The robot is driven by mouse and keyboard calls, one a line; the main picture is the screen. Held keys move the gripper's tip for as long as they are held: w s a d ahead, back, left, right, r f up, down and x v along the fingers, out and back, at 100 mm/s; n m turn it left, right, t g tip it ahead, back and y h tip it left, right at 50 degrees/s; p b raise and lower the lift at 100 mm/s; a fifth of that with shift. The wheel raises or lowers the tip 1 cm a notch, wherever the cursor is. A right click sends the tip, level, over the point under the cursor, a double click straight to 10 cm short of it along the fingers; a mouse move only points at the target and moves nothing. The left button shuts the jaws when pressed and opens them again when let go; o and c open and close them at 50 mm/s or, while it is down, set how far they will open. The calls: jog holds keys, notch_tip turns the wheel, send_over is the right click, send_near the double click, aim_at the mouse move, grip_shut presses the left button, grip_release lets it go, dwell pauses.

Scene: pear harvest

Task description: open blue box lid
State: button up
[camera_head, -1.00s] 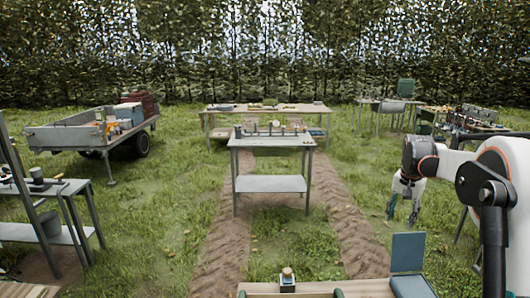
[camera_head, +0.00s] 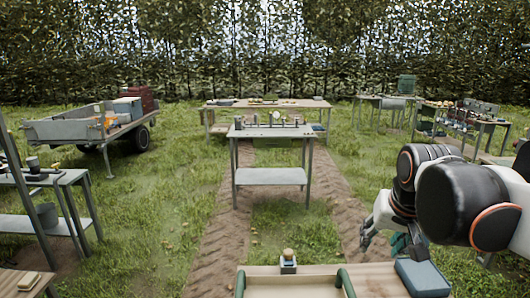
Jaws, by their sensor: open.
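The blue box (camera_head: 423,277) sits at the front right of the near wooden table, partly cut by the lower picture edge. Its top looks flat and closed, and I see no raised lid, though my arm covers part of the space behind it. My gripper (camera_head: 383,243) hangs just behind and above the box, its fingers pointing down and left. It is open and holds nothing that I can see. Whether a finger touches the box cannot be told.
A grey workbench (camera_head: 271,176) stands ahead. A trailer (camera_head: 72,130) is at left. Grass lies between.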

jog(key=s+a+f+n+t+b, duration=0.2)
jog(key=s+a+f+n+b, duration=0.1)
jog(key=s+f, duration=0.8)
jog(key=shift+s+a+f+y+b, duration=0.3)
jog(key=shift+s+a+b, duration=0.25)
jog(key=shift+s+a, duration=0.6)
